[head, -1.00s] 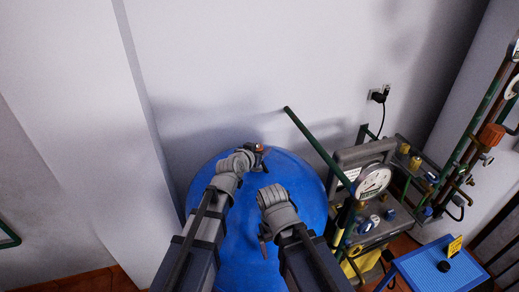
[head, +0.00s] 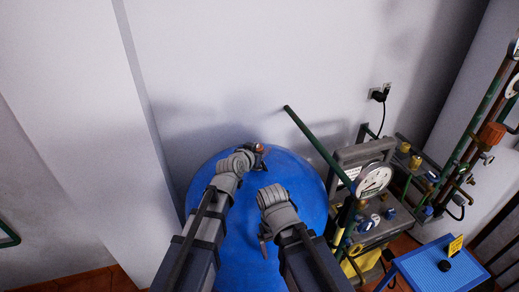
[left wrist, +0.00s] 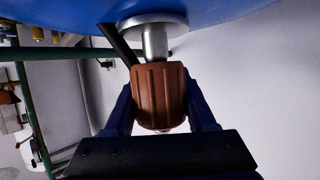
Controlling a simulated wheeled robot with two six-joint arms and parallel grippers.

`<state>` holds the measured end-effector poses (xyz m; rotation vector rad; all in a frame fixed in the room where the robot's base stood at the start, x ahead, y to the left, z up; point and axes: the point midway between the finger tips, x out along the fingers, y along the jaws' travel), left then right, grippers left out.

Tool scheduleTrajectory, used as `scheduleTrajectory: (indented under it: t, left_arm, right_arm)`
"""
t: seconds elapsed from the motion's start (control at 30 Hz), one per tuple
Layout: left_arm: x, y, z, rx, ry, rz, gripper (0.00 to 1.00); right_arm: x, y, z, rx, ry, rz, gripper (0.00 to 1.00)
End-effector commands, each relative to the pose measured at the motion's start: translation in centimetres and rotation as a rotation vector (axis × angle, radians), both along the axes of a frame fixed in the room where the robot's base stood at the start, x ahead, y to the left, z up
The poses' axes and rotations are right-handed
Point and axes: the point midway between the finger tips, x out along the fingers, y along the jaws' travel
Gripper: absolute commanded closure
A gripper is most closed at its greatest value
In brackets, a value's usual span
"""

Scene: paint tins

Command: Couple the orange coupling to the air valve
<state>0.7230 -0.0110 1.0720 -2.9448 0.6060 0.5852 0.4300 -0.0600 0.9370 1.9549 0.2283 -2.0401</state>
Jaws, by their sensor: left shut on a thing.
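The orange coupling (left wrist: 160,95), a ribbed orange-brown sleeve, sits between the fingers of my left gripper (left wrist: 160,110) in the left wrist view. The gripper is shut on it. The silver stem of the air valve (left wrist: 155,42) rises from a round flange on the blue tank and lines up with the coupling's far end. The two meet in the picture; I cannot tell how far the stem goes in. In the head view my left gripper (head: 257,153) is at the tank's upper edge. My right gripper (head: 265,238) is over the tank's middle, its fingers mostly hidden.
The blue tank (head: 305,170) stands against the pale wall. To its right are a grey machine with a round gauge (head: 373,179), a green bar (head: 315,140) and pipes. A blue tray table (head: 420,268) stands at the lower right. The wall area above is clear.

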Motion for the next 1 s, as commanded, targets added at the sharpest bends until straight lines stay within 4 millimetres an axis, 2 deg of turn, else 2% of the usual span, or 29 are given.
scheduleTrajectory:
  t: [1.0]
  left_arm:
    - [0.0, 0.0, -1.2, 0.0, 0.0, 0.0, 0.84]
  right_arm:
    - [0.0, 0.0, -1.2, 0.0, 0.0, 0.0, 0.12]
